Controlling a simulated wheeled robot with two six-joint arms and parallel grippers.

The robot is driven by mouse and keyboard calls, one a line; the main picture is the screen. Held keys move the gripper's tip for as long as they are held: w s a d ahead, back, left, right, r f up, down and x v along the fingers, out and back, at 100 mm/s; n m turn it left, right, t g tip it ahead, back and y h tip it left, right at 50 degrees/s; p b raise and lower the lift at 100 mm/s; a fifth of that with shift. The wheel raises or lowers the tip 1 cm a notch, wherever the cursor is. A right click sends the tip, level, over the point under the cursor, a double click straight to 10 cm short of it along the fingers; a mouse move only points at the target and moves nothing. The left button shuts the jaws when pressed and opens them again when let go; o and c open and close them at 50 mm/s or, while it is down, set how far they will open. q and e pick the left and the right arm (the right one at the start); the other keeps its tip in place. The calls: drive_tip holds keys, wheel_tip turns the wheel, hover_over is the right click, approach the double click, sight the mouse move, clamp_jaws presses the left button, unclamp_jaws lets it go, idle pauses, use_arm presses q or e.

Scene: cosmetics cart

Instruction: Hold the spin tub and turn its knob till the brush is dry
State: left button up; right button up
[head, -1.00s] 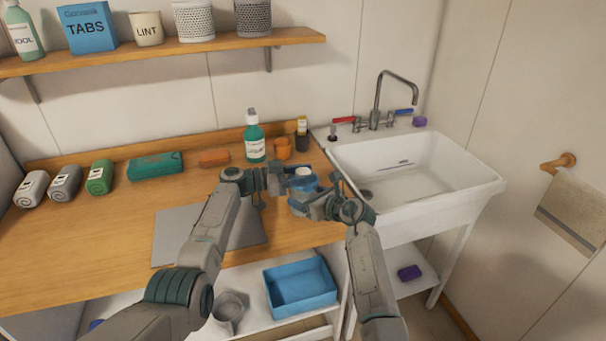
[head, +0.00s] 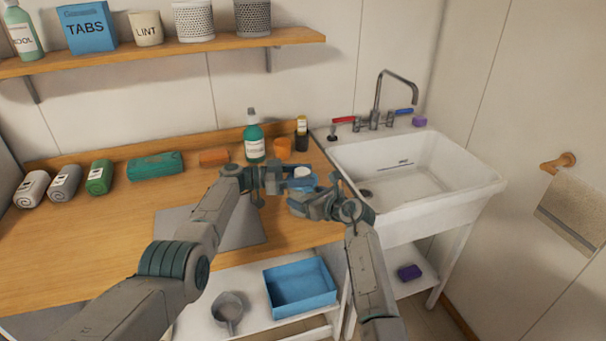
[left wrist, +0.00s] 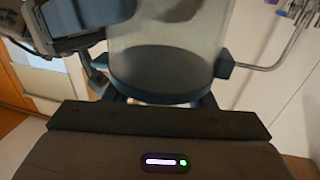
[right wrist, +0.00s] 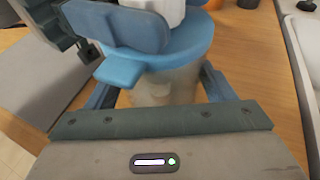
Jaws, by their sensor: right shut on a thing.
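The spin tub stands at the counter's right front, with a blue lid (right wrist: 180,45), a white knob (right wrist: 160,8) and a clear body (right wrist: 165,88). It also shows in the head view (head: 303,172). My right gripper (right wrist: 160,90) is shut on the clear body, one finger on each side. My left gripper (head: 284,180) is at lid height, its fingers apart beside the knob. The left wrist view is upside down and shows the clear body (left wrist: 165,28) and dark lid (left wrist: 160,72) between spread fingers; the knob is hidden there. A pale blurred shape shows inside; I cannot tell whether it is the brush.
A green bottle (head: 254,142), an orange cup (head: 283,148) and a dark bottle (head: 301,135) stand behind the tub. The sink (head: 420,165) is to the right. A grey mat (head: 180,225) lies left of the tub, partly under my left arm.

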use_arm(q)
drive_tip(key=shift+o, duration=0.8)
drive_tip(key=s+a, duration=0.1)
drive_tip(key=a, duration=1.1)
drive_tip(key=shift+s, duration=0.15)
